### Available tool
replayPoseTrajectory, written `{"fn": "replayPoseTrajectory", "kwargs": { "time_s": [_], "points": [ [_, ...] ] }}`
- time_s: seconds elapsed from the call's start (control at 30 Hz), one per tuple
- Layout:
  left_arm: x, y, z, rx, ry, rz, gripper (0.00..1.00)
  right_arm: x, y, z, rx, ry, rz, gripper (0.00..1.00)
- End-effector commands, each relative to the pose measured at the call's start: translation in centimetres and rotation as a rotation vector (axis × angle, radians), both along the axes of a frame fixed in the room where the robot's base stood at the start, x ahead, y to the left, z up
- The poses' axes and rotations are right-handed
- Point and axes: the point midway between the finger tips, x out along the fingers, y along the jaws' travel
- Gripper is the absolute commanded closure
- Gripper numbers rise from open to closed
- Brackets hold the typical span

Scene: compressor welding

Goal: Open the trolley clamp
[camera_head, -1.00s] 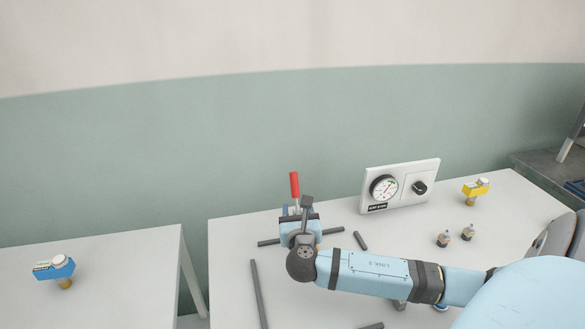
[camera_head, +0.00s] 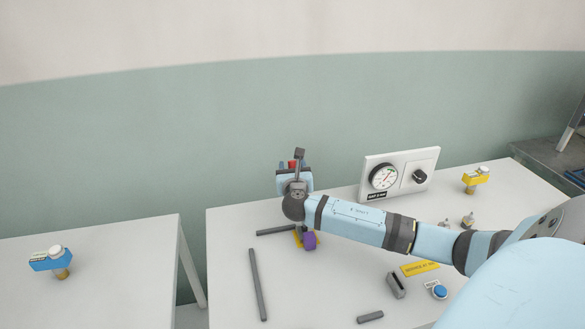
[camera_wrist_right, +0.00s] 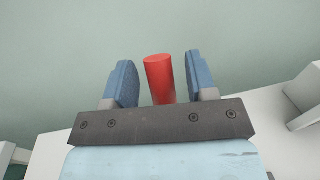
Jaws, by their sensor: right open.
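The clamp's red handle (camera_wrist_right: 160,78) stands between the two blue fingers of my right gripper (camera_wrist_right: 161,82) in the right wrist view. The fingers are open, with a gap on each side of the handle. In the head view my right gripper (camera_head: 294,168) is at the back of the table, and only a small red piece of the handle (camera_head: 293,164) shows. My right wrist hides most of the clamp. My left gripper does not show.
A white panel with a gauge and a knob (camera_head: 420,177) stands right of the gripper. A yellow valve piece (camera_head: 475,179) is farther right. Dark rods (camera_head: 257,285), a purple part (camera_head: 310,241) and a blue button (camera_head: 440,292) are on the table (camera_head: 225,285). A second table (camera_head: 110,290) is at left.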

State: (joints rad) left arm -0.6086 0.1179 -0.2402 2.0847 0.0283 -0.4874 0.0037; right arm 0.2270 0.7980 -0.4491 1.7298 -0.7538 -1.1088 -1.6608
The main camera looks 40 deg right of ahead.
Motion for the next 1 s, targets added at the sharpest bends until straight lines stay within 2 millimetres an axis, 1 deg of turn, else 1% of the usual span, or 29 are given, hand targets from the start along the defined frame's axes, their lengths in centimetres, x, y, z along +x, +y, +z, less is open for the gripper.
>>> {"fn": "replayPoseTrajectory", "kwargs": {
  "time_s": [0.1, 0.37, 0.47, 0.5, 0.6, 0.83, 1.0],
  "points": [
    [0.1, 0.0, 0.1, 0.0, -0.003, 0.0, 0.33, 0.4, -0.3, 0.0, 0.001, 0.001, 0.0, 0.48],
    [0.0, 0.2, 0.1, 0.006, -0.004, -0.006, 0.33, 0.5, -0.4, 0.0, 0.001, 0.001, 0.001, 0.48],
    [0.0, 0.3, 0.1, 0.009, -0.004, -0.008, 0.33, 0.5, -0.4, 0.0, 0.001, 0.001, 0.001, 0.69],
    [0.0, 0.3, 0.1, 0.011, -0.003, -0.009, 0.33, 0.5, -0.4, 0.0, 0.001, 0.001, 0.001, 0.78],
    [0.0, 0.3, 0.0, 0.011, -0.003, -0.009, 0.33, 0.5, -0.4, 0.0, 0.001, 0.001, 0.001, 1.0],
    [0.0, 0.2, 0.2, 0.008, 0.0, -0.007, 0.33, 0.5, -0.4, 0.1, 0.004, 0.006, 0.0, 1.0],
    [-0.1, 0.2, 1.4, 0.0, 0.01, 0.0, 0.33, 0.9, -0.6, 0.4, 0.02, 0.038, 0.001, 1.0]
  ]
}}
